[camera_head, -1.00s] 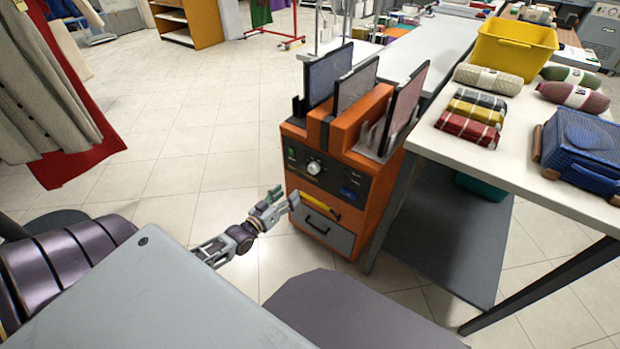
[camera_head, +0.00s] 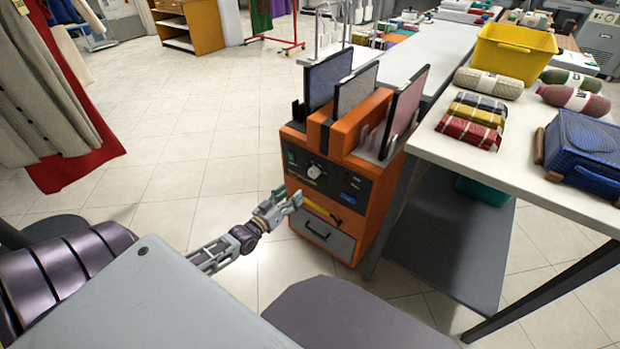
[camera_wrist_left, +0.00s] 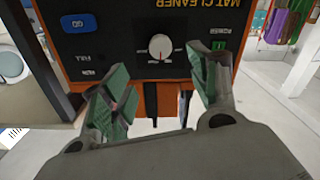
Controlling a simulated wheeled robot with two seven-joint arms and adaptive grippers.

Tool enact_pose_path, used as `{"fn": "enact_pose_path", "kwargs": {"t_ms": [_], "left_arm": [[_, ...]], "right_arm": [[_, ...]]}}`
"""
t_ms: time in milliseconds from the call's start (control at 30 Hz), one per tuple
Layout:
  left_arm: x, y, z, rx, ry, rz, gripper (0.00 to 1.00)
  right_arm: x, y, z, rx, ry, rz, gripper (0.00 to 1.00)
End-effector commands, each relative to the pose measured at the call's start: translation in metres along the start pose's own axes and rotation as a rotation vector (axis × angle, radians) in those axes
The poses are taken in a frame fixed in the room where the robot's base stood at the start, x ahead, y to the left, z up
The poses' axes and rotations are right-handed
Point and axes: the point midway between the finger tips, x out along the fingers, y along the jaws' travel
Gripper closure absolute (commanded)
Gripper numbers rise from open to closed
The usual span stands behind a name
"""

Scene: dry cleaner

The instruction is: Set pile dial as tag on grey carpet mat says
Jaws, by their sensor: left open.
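The orange mat cleaner (camera_head: 378,216) stands on the floor, with a black front panel. Its white round dial (camera_head: 316,171) sits on that panel and also shows in the left wrist view (camera_wrist_left: 161,47), where the panel appears upside down. The dial's marks are too small to read. Several mats stand upright in slots on top, among them a grey one (camera_head: 354,90); no tag is legible. My left gripper (camera_head: 284,200) is in front of and below the panel, not touching the dial. In the left wrist view it (camera_wrist_left: 166,100) is open and empty, fingers on either side below the dial. My right gripper is not in view.
A blue GO button (camera_wrist_left: 79,23) and a green power switch (camera_wrist_left: 219,45) flank the dial. A white table (camera_head: 540,175) with rolled textiles, a yellow bin (camera_head: 515,50) and a blue case (camera_head: 585,145) stands at right.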

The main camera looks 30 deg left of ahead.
Motion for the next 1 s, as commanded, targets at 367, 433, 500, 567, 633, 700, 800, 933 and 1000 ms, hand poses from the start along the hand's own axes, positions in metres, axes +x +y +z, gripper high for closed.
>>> {"fn": "enact_pose_path", "kwargs": {"t_ms": [367,433,500,567,633,700,800,933,1000], "left_arm": [[0.032,0.0,0.001,0.001,0.001,0.0,0.39],[0.037,0.0,0.001,0.001,0.001,0.0,0.39],[0.043,0.0,0.001,0.001,0.001,0.0,0.39],[0.048,-0.001,0.001,0.001,0.001,0.0,0.39],[0.053,-0.001,0.001,0.001,0.001,0.0,0.39],[0.059,-0.001,0.0,0.0,0.001,0.0,0.39],[0.067,-0.001,0.0,0.0,0.001,0.0,0.39],[0.077,-0.001,0.001,0.0,0.0,0.0,0.39],[0.082,0.0,0.001,0.0,0.001,0.0,0.39]], "right_arm": [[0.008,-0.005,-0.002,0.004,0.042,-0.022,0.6],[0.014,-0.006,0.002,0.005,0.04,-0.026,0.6],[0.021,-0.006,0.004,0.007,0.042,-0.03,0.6],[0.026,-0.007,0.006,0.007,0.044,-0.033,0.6],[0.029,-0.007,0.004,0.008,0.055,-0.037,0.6],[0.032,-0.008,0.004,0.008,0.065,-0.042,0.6],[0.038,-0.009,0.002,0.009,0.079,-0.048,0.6],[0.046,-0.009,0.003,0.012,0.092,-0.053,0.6],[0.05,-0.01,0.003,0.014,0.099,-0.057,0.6]]}}
